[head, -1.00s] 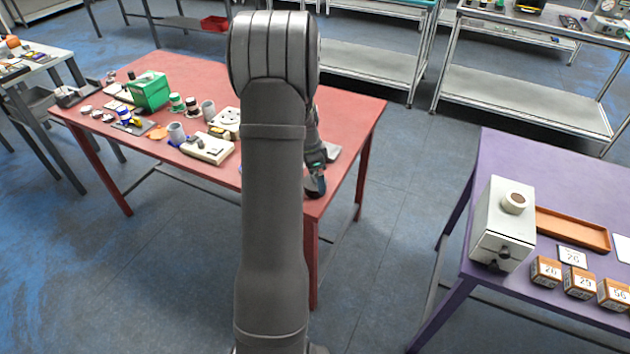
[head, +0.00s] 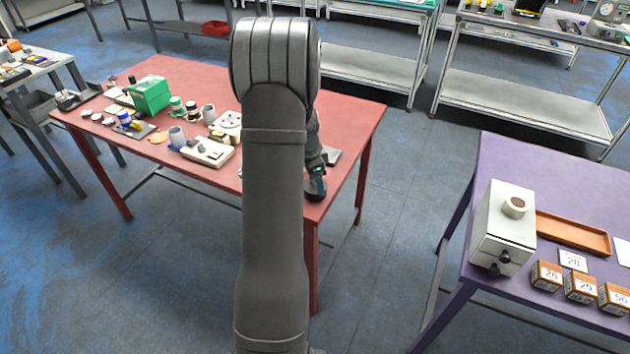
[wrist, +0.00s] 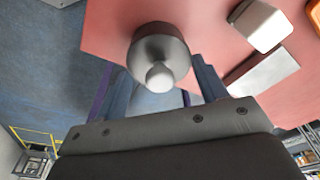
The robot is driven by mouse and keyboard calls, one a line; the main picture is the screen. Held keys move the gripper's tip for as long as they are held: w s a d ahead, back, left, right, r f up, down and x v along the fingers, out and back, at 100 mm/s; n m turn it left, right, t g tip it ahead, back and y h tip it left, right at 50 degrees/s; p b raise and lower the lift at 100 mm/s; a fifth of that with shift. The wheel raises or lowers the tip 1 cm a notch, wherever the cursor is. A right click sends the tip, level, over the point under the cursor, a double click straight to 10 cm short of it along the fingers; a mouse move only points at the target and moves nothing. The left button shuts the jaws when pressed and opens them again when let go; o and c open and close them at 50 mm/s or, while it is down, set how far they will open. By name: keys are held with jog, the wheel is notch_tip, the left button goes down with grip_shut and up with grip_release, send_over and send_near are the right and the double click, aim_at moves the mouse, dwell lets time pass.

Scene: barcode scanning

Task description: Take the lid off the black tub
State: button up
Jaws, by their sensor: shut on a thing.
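In the wrist view a dark grey round lid (wrist: 145,45) with a pale knob (wrist: 160,76) lies between the fingers of my gripper (wrist: 162,70). The fingers are at its two sides, shut on it. In the head view my gripper (head: 316,178) is at the right front corner of the red table, with a dark round shape (head: 316,193) below it that looks like the black tub. My arm hides part of this area. I cannot tell whether the lid is apart from the tub.
The red table (head: 345,130) holds a green box (head: 150,95), cups and small devices on its left part. A purple table (head: 505,160) with a white box (head: 503,225) stands at the right, across open floor.

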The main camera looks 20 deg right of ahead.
jog(key=shift+r, duration=0.5)
notch_tip(320, 180, up, 3)
jog(key=shift+f, duration=0.1)
jog(key=s+d+r, duration=0.6)
jog(key=s, duration=0.3)
jog(key=w+a+f+n+t, duration=0.1)
jog(key=w+a+n, duration=0.25)
jog(key=w, duration=0.55)
jog(key=w+a+f+n, duration=0.1)
jog(key=w+a+n, duration=0.3)
jog(key=w, duration=0.6)
jog(key=shift+n+y, duration=0.3)
jog(key=shift+n, duration=0.45)
jog(key=w+a+f, duration=0.6)
jog(key=w, duration=0.1)
jog(key=shift+w+a+f, duration=0.15)
jog(key=shift+a+f, duration=0.1)
jog(key=shift+w+a+f, duration=0.2)
jog(key=shift+a+f, duration=0.05)
jog(key=shift+f, duration=1.95)
